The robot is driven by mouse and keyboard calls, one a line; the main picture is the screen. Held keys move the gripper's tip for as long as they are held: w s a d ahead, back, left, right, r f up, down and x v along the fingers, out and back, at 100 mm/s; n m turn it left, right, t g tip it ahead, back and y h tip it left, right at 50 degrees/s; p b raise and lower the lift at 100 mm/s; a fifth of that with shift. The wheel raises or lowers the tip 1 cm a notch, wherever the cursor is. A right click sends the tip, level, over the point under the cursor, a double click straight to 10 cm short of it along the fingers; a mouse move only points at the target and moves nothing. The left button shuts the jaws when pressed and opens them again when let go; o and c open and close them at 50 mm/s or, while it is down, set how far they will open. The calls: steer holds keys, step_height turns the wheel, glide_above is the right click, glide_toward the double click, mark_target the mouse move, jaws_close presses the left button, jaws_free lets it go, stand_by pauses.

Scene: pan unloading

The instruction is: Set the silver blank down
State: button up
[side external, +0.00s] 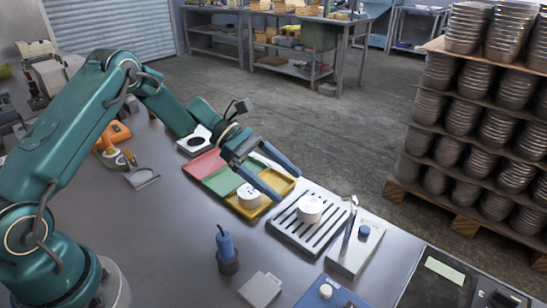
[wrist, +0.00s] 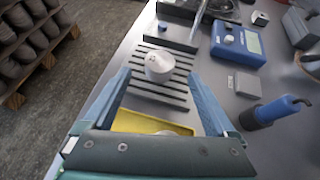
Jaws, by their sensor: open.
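A silver blank (side external: 309,209) stands upright on the slotted grey rack (side external: 277,229). In the wrist view this blank (wrist: 159,66) shows ahead of my fingertips, with the rack's slots (wrist: 157,91) around it. My gripper (side external: 290,185) is open, and nothing is between its fingers. It hangs above the gap between the yellow tray and the rack, apart from the blank. A second silver blank (side external: 249,196) sits in the yellow tray (side external: 284,189). In the wrist view my gripper (wrist: 158,74) partly hides the yellow tray (wrist: 135,121).
Green (side external: 222,181) and red (side external: 203,163) trays adjoin the yellow one. A stand with a blue knob (side external: 354,255) is right of the rack. A blue-handled tool (side external: 226,247), a grey block (side external: 260,289) and a blue device (side external: 322,296) stand nearer.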

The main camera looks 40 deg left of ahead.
steer(key=v, duration=0.3)
steer(key=shift+a+r, duration=0.15)
steer(key=shift+a, duration=0.15)
steer(key=shift+s+a+r, duration=0.1)
steer(key=shift+s+r, duration=0.05)
steer(key=s+r+m+t+y, duration=0.1)
steer(key=s+r+m+y, duration=0.3)
steer(key=s+m, duration=0.6)
steer(key=s+r+m+t+y, duration=0.1)
steer(key=s+r+m+y, duration=0.3)
steer(key=s+m+y, duration=0.3)
steer(key=s+m, duration=0.3)
steer(key=s, duration=0.1)
steer(key=shift+a+r+m+t+y, duration=0.15)
steer(key=shift+a+m+t+y, duration=0.15)
steer(key=shift+t+y, duration=0.1)
